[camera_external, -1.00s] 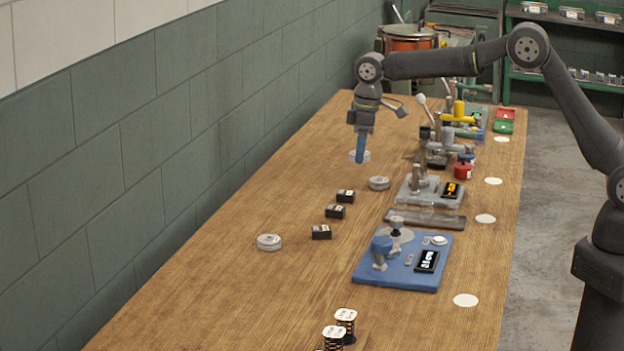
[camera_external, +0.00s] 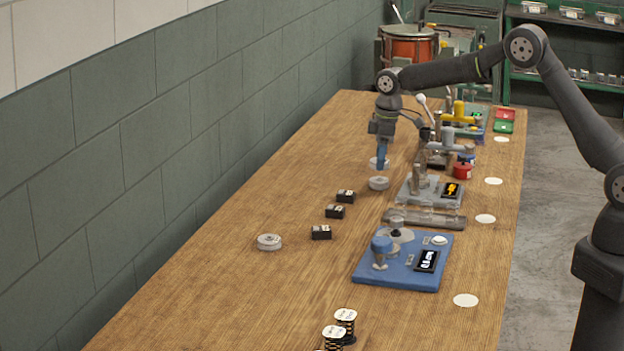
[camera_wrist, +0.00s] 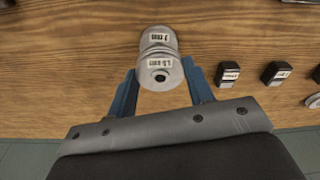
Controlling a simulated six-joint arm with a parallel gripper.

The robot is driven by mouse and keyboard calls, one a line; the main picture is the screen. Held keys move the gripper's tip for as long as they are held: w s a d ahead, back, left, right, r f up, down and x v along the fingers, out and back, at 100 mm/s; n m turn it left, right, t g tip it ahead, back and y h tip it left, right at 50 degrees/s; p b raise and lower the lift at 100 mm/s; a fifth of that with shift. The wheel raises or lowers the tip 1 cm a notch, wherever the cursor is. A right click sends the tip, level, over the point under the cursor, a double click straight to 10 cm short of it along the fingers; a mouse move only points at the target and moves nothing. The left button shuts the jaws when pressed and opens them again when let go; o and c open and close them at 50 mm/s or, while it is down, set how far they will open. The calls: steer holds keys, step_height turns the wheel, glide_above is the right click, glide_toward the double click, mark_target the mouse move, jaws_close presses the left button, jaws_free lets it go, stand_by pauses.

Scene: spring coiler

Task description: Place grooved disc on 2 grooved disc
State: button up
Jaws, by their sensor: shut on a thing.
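My gripper (camera_external: 381,163) has blue fingers and is shut on a pale grey grooved disc (camera_external: 374,163). In the wrist view this held disc (camera_wrist: 160,74) sits between the fingertips, with a dark centre hole and a white label. A second pale grooved disc (camera_external: 379,183) lies on the table close by the held one. In the wrist view this second disc (camera_wrist: 157,37) shows just beyond the held disc and is partly covered by it. Its label seems to begin with a 2. The gap between the two discs is hard to tell.
Another grooved disc (camera_external: 269,242) lies farther left on the table. Several small black blocks (camera_external: 334,211) stand nearby. A grey-based device (camera_external: 430,192) is just right of the second disc, and a blue-based machine (camera_external: 400,265) is in front. The table's left side is bare.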

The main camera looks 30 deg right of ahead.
steer(key=shift+f, duration=1.4)
steer(key=shift+f, duration=0.1)
steer(key=o, duration=1.2)
steer(key=shift+c, duration=0.2)
step_height(320, 180, up, 12)
steer(key=d, duration=0.1)
steer(key=shift+s, duration=0.4)
steer(key=shift+d, duration=0.1)
